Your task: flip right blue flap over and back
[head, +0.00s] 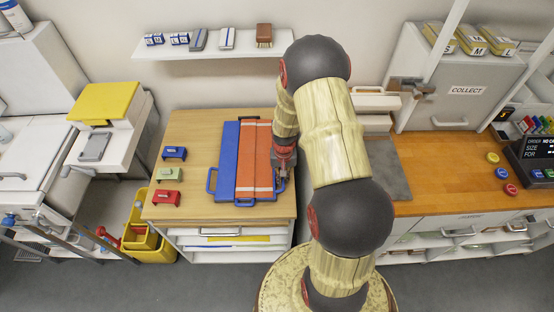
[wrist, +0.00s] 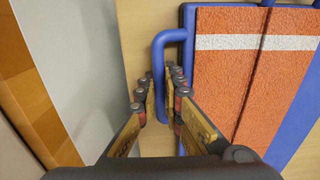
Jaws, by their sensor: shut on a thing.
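A folding board lies on the wooden table in the head view. Its left flap (head: 226,155) is plain blue with a handle loop (head: 211,180) at its left edge. Its right part shows orange panels (head: 264,160) with a white stripe and blue edging. In the wrist view, the orange surface (wrist: 226,75) is framed by a blue edge with a blue handle (wrist: 160,45) sticking out. My gripper (wrist: 162,105) is shut on this handle at the board's right side; it also shows in the head view (head: 282,172). The fingers hide part of the handle. The board looks flat.
A wall shelf (head: 215,47) is behind. An orange-brown counter (head: 440,170) lies right, across a gap. My arm hides the area between.

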